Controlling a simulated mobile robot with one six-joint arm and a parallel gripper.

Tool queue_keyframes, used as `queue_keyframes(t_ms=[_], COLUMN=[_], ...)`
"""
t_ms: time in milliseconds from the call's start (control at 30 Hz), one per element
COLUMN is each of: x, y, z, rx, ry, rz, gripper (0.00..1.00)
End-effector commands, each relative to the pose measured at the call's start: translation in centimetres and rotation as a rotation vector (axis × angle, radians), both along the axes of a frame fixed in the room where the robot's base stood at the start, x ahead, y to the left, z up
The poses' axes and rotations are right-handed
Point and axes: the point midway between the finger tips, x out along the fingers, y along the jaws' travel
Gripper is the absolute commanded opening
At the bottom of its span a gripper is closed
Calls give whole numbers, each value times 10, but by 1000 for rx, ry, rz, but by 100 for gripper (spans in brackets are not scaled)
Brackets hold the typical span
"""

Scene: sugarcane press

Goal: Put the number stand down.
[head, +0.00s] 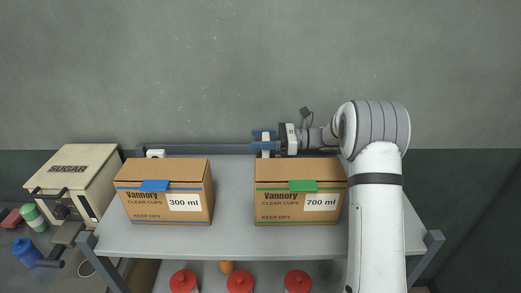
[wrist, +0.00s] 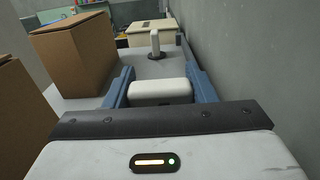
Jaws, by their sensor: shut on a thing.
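The held number stand (head: 266,153) is a small white piece behind the 700 ml box. In the wrist view it is a white block (wrist: 160,91) between the two blue fingers. My gripper (head: 264,140) is shut on it, reaching in from the right along the back of the table. The number is turned out of sight. I cannot tell whether the stand's base touches the table top, because the box hides it. A second white stand (head: 155,154) stands upright at the back left, behind the 300 ml box; it also shows ahead in the wrist view (wrist: 155,43).
The 300 ml box (head: 150,205) and the 700 ml box (head: 280,207) stand on the grey table (head: 233,205), with a clear gap between them. A cream sugar machine (head: 70,170) is at the left. A raised rail (head: 210,149) and the wall bound the back.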

Motion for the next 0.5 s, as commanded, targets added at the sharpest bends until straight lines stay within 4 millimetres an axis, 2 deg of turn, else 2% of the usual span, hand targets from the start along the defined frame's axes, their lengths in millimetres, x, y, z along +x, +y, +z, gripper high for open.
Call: queue_keyframes(t_ms=[300,500], x=[0,0], y=[-2,-2], z=[-36,-37], rx=[0,0], ry=[3,0], rz=[-3,-4], gripper=[27,27])
